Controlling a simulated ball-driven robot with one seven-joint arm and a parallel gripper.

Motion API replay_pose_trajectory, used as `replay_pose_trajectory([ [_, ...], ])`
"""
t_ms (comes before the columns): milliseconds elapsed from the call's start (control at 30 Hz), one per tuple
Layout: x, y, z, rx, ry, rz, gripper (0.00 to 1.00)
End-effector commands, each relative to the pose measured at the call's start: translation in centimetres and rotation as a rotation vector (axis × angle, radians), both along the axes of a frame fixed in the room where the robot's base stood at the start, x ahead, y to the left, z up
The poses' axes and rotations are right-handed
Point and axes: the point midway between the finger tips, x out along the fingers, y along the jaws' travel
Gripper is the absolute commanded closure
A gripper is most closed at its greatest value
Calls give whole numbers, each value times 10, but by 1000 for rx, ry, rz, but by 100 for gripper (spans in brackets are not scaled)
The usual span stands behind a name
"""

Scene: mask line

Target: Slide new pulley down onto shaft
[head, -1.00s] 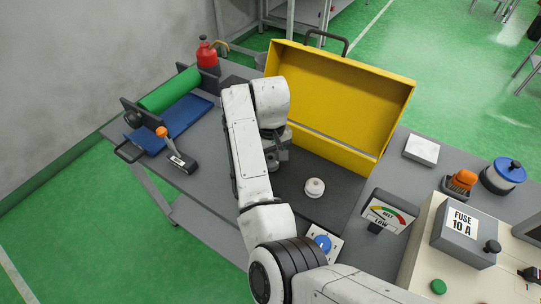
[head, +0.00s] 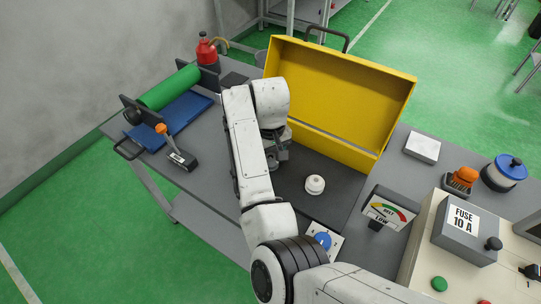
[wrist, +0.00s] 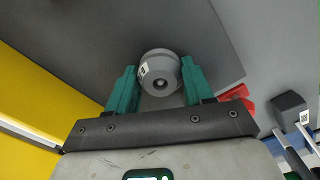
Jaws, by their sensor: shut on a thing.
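My gripper (wrist: 158,84) has its two green fingers on either side of a grey pulley (wrist: 160,70) in the wrist view. The pulley is round, with a dark hole in its middle and a small white label on its left. In the head view my gripper (head: 277,153) is low over the bench near the yellow case, largely covered by my arm. I cannot make out the held pulley there. A white round pulley-like part (head: 315,184) lies on the dark mat to the right. I cannot make out the shaft; it may be hidden under the pulley or behind my arm.
The open yellow case (head: 340,90) stands behind my gripper. A green roller (head: 170,88) and blue pad (head: 180,120) are at the left, with an orange-handled tool (head: 176,150) in front. A belt gauge (head: 388,212) and fuse box (head: 466,235) stand at the right.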

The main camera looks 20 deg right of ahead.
Motion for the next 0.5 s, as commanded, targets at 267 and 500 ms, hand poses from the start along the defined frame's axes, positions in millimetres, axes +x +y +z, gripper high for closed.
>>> replay_pose_trajectory([
  [267, 0, 0, 0, 0, 0, 0, 38],
  [500, 0, 0, 6, 0, 1, 0, 38],
])
